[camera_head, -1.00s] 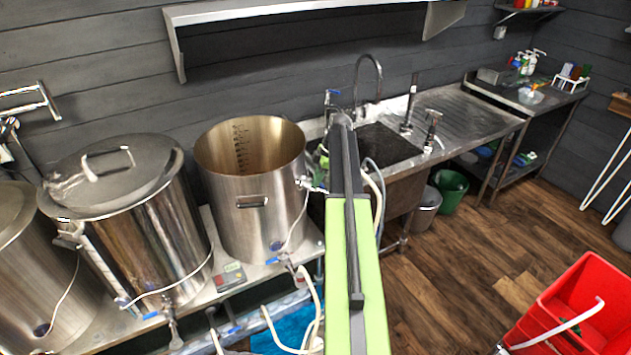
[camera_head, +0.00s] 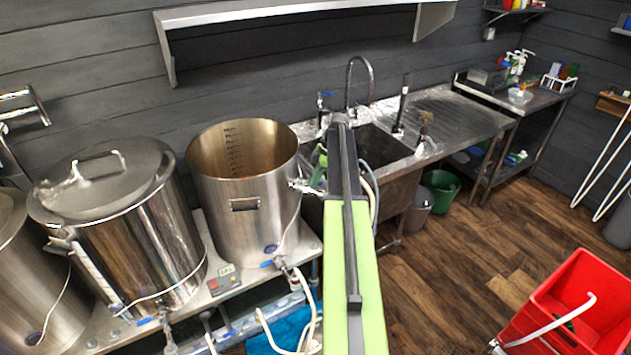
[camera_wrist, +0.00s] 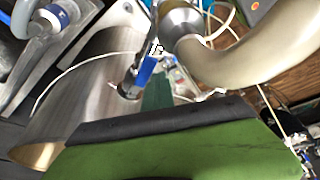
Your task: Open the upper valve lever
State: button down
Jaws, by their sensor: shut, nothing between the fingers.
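In the head view the open steel kettle (camera_head: 245,190) stands in the middle, with an upper valve (camera_head: 305,187) high on its right side. The lever there is too small and too covered to make out. In the wrist view a blue lever (camera_wrist: 146,70) shows beside the kettle wall (camera_wrist: 85,95), pointing along the fitting. My gripper (camera_wrist: 157,92), dark green, is shut and empty, with its tip close to the right of this lever; I cannot tell whether they touch. In the head view my gripper (camera_head: 319,168) is small beside the valve, partly behind my green arm.
A lower valve with a blue handle (camera_head: 272,263) and pale hose (camera_head: 303,300) sits below on the kettle. A thick hose (camera_wrist: 255,50) crosses the wrist view. A lidded kettle (camera_head: 120,230) stands left, a sink (camera_head: 375,148) behind, a red crate (camera_head: 565,305) on the right floor.

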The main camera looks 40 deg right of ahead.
jog(key=shift+s+d, duration=0.1)
jog(key=shift+d, duration=0.3)
jog(key=shift+r, duration=0.1)
notch_tip(320, 180, up, 9)
jog(key=w+d+p, duration=0.1)
jog(key=d+p, duration=0.1)
jog(key=p, duration=0.7)
jog(key=shift+d+r, duration=0.15)
jog(key=shift+d, duration=0.1)
